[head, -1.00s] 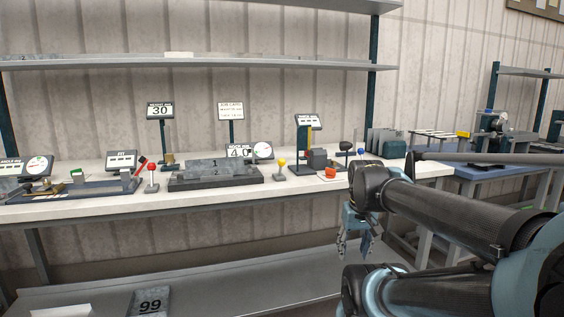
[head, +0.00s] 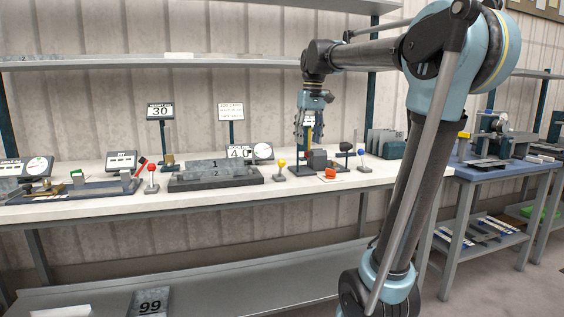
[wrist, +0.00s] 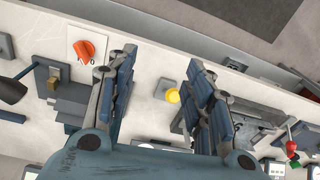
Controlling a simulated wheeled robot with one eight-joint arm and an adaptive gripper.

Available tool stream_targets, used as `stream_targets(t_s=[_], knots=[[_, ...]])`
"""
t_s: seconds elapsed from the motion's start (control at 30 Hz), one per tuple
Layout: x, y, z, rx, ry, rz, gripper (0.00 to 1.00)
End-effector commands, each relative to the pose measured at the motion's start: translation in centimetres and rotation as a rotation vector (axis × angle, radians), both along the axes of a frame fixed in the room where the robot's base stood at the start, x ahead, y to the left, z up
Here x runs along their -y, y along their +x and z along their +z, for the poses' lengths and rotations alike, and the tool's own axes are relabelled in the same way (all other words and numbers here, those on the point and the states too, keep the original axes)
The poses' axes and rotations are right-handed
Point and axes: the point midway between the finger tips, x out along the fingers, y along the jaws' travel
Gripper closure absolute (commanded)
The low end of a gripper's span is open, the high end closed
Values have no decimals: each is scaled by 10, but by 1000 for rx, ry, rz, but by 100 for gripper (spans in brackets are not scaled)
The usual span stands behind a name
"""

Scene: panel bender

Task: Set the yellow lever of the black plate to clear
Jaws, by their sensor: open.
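The yellow lever (head: 282,164) has a yellow ball knob on a small dark base, on the white bench just right of the black plate (head: 216,183), which bears grey blocks marked 1 and 2. In the wrist view the yellow knob (wrist: 172,96) shows between my two fingers, nearer the right one. My gripper (head: 309,136) is open and empty, pointing down above the bench, to the right of the lever in the head view. In the wrist view my gripper (wrist: 163,60) is apart from the knob. No "clear" label is legible.
Right of the lever is an orange knob (head: 330,173) on a white plate, with a dark block fixture (head: 316,159) behind. A red-ball lever (head: 151,167) stands left of the black plate. A blue-ball lever (head: 362,153) is further right. A shelf (head: 200,63) runs above.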

Motion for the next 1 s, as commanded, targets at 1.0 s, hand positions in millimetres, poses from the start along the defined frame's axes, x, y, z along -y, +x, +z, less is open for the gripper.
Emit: stream_targets(t_s=[1.0], knots=[[-87, 78, 21, -57, 1, 158, 53]])
